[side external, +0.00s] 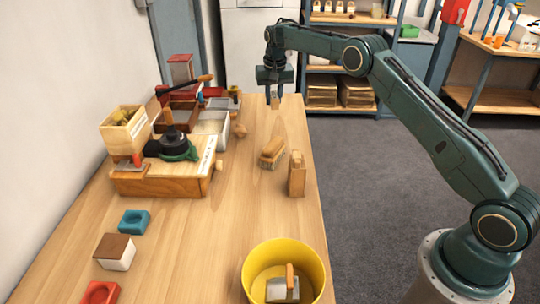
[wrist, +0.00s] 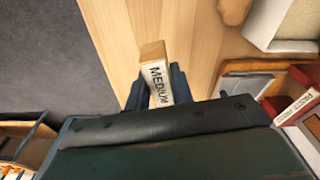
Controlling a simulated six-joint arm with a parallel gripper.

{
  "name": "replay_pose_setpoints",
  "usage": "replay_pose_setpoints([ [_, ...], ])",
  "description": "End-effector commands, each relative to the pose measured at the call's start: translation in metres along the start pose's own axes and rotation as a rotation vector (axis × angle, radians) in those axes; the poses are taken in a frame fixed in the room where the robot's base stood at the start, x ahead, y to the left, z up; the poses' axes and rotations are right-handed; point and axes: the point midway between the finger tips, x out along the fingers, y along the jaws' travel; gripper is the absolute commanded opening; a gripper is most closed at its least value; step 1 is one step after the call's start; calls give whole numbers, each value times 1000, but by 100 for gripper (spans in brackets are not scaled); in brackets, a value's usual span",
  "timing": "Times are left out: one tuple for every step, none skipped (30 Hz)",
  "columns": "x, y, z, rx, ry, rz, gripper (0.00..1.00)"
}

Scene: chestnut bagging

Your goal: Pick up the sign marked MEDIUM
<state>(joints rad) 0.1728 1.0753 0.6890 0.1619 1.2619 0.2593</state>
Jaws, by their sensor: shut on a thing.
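The sign marked MEDIUM (wrist: 157,77) is a small wooden block with a white label. In the wrist view it sits between the two fingers of my gripper (wrist: 163,88), its lettering facing the camera. The fingers are shut on it. In the side view my gripper (side external: 274,98) points down at the far end of the table, and the sign (side external: 275,103) shows small between its fingertips. I cannot tell whether the sign touches the tabletop.
On the wooden table (side external: 200,245) stand a wooden box with a black-and-green device (side external: 175,150), a brush (side external: 271,152), a wooden block (side external: 296,175) and a yellow bucket (side external: 255,262) holding a scoop. Coloured blocks lie at the left. The table's right edge is near my gripper.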

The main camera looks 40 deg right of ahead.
Motion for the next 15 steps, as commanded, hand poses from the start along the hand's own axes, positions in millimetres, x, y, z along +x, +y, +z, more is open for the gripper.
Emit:
replay_pose_setpoints([
  [-6, 0, -1, 1, 1, 0, 1],
  [-8, 0, -1, 1, 1, 0, 1],
  [-11, 0, -2, 0, 1, 0, 1],
  [-13, 0, -2, -1, 0, 0, 1],
  [-14, 0, -2, -1, -1, 0, 1],
  [-16, 0, -2, -1, -1, 0, 1],
  [-16, 0, -2, 0, -1, 0, 1],
  [-17, 0, -2, 0, -1, 0, 1],
  [-17, 0, -2, 0, -1, 0, 1],
  [-18, 0, -2, 0, -1, 0, 1],
  [-18, 0, -2, 0, -1, 0, 1],
  [-18, 0, -2, 0, -1, 0, 1],
  [-17, 0, -2, 0, -1, 0, 1],
  [-18, 0, -2, 0, -1, 0, 1],
  [-17, 0, -2, 0, -1, 0, 1],
])
